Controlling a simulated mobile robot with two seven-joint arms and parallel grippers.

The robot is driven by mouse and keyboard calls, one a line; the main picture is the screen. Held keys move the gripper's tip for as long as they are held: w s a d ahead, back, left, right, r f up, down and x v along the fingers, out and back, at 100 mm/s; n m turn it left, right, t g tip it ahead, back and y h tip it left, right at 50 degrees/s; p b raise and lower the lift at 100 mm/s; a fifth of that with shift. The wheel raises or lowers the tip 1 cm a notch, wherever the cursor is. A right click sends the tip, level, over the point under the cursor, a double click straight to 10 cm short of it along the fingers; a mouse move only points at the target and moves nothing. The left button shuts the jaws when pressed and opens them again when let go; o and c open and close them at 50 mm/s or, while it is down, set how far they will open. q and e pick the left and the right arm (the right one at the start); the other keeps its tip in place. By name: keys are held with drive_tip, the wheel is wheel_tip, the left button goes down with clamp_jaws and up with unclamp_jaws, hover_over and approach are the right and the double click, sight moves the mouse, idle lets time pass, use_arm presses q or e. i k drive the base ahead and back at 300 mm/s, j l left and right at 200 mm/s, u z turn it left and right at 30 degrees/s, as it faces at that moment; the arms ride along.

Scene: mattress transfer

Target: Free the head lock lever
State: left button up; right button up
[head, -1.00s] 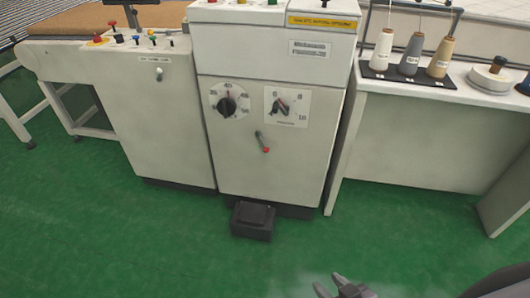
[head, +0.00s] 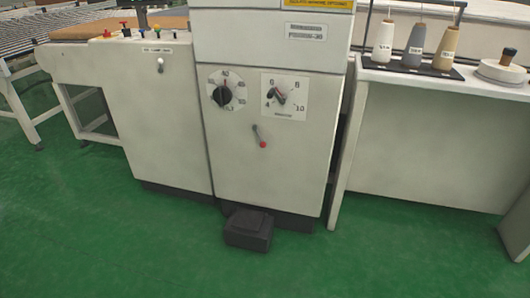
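A short dark lever with a red ball end (head: 261,138) sits on the front of the white machine cabinet (head: 270,180), below two dials. It slants, with the red end low and to the right. No readable label shows beside it, so I take it as the head lock lever by its form. Neither of my grippers is in view.
A left dial (head: 222,95) and a right dial (head: 281,97) are above the lever. A black foot pedal (head: 248,230) lies on the green floor (head: 130,245) before the cabinet. A side table (head: 440,85) with thread cones stands at right.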

sight(263, 145)
drive_tip(key=i+j+z, duration=0.25)
drive_tip(key=j+z, duration=0.2)
drive_tip(key=j, duration=0.2)
drive_tip(key=i+j+z, duration=0.25)
drive_tip(key=j+z, duration=0.2)
drive_tip(key=j, duration=0.3)
drive_tip(key=i+l, duration=0.25)
drive_tip(key=i, duration=0.2)
drive_tip(key=i+l, duration=0.2)
drive_tip(key=i, duration=0.3)
drive_tip(key=l+z, duration=0.05)
